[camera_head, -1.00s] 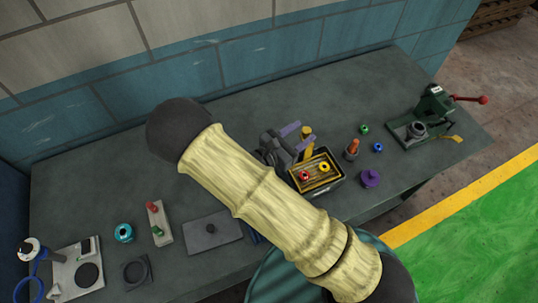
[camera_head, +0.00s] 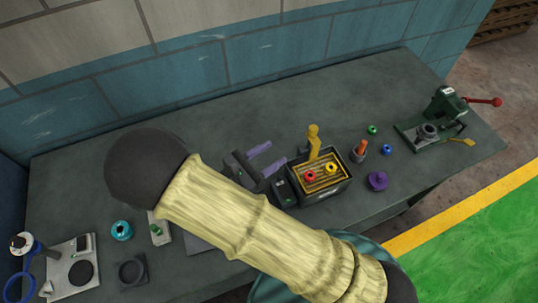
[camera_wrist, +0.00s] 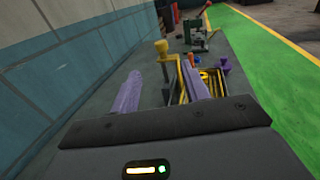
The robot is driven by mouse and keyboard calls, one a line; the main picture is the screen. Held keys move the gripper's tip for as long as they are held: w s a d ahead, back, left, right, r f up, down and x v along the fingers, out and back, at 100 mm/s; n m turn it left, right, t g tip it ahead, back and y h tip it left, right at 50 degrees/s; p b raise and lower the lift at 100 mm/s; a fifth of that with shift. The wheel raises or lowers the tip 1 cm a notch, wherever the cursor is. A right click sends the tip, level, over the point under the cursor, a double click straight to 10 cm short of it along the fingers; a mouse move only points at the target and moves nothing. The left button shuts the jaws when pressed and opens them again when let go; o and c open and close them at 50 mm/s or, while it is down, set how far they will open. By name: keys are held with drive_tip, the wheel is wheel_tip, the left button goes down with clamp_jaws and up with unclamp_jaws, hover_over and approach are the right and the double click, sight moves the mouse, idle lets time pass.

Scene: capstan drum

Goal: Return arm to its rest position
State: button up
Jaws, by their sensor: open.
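My gripper (camera_head: 267,159) has purple fingers and is open and empty above the middle of the grey bench (camera_head: 300,92), left of a dark box (camera_head: 334,186). In the wrist view its two purple fingers (camera_wrist: 160,88) stand apart with nothing held between them. The dark box holds a yellow slatted insert with a red ring (camera_head: 310,176) and a yellow ring (camera_head: 331,167) on it. A yellow handle (camera_head: 314,140) rises behind the box. My pale yellow arm covers the front middle of the bench.
An orange-topped peg (camera_head: 361,149), a purple part (camera_head: 377,181), a green ring (camera_head: 372,130) and a blue ring (camera_head: 387,150) sit right of the box. A green press with a red-knobbed lever (camera_head: 445,105) is at the far right. A teal ring (camera_head: 121,230) is at left.

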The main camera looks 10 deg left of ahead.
drive_tip(key=s+d+m+g+y, duration=0.2)
drive_tip(key=d+m+g+y, duration=0.2)
drive_tip(key=d+m+g, duration=1.2)
drive_tip(key=w+d+r+m+t+y, duration=0.1)
drive_tip(key=d+r+m+t+y, duration=0.4)
drive_tip(key=m, duration=0.6)
drive_tip(key=d+r+y, duration=0.1)
drive_tip(key=d+y, duration=0.1)
drive_tip(key=shift+w+d+r+m+y, duration=0.2)
drive_tip(key=shift+d+m+y, duration=0.2)
